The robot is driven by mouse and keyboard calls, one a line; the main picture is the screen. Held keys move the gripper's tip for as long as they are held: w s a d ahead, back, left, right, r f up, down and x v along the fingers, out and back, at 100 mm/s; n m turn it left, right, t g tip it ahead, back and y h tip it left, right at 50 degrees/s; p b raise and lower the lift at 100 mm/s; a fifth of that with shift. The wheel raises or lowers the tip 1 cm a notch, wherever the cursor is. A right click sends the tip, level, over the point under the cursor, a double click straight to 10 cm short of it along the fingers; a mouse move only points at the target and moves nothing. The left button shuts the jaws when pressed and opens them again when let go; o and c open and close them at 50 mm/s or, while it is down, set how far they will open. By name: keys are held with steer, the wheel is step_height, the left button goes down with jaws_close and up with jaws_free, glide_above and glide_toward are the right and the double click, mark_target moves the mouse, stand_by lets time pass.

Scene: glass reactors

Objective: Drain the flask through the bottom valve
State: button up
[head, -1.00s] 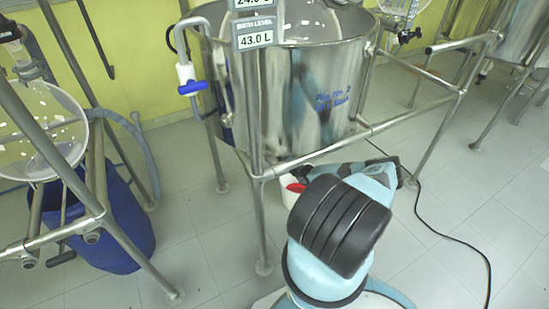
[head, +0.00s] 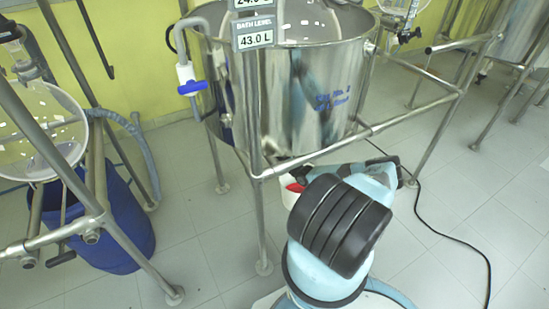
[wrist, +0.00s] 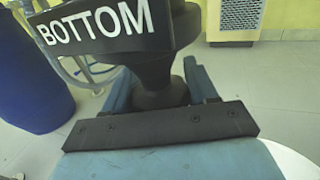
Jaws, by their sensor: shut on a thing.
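A black valve part with a plate marked BOTTOM (wrist: 95,23) fills the top of the wrist view. Its narrower black stem (wrist: 160,85) sits between the blue fingers of my gripper (wrist: 160,95), which is shut on it. The stem partly hides the fingertips. In the head view a glass flask (head: 305,18) shows in the steel bath (head: 290,95), marked 43.0 L. My own arm and the bath hide the valve under the flask, and the gripper's jaws cannot be made out there. Whether liquid flows is not visible.
A steel frame (head: 262,215) stands around the bath. A white container with red (head: 293,190) is beside my arm. A blue drum (head: 125,225) stands at the left under another glass vessel. A black cable (head: 455,238) lies on the tiled floor at the right.

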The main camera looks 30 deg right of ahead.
steer(key=shift+h, duration=0.3)
steer(key=m+h, duration=0.2)
steer(key=h, duration=0.1)
steer(key=m+h, duration=0.2)
steer(key=h, duration=0.1)
steer(key=m+t+h, duration=0.1)
steer(key=m+h, duration=0.1)
steer(key=h, duration=0.1)
steer(key=shift+d, duration=0.4)
steer(key=shift+d+m+g+h, duration=0.15)
steer(key=shift+m+g+h, duration=0.35)
steer(key=shift+m+h, duration=0.65)
steer(key=shift+d+m+g+h, duration=0.15)
steer(key=shift+m+g+h, duration=0.5)
steer(key=shift+h, duration=0.8)
steer(key=o, duration=1)
steer(key=shift+c, duration=0.2)
steer(key=shift+s, duration=0.15)
steer(key=v, duration=1.3)
steer(key=shift+s+a+f, duration=0.25)
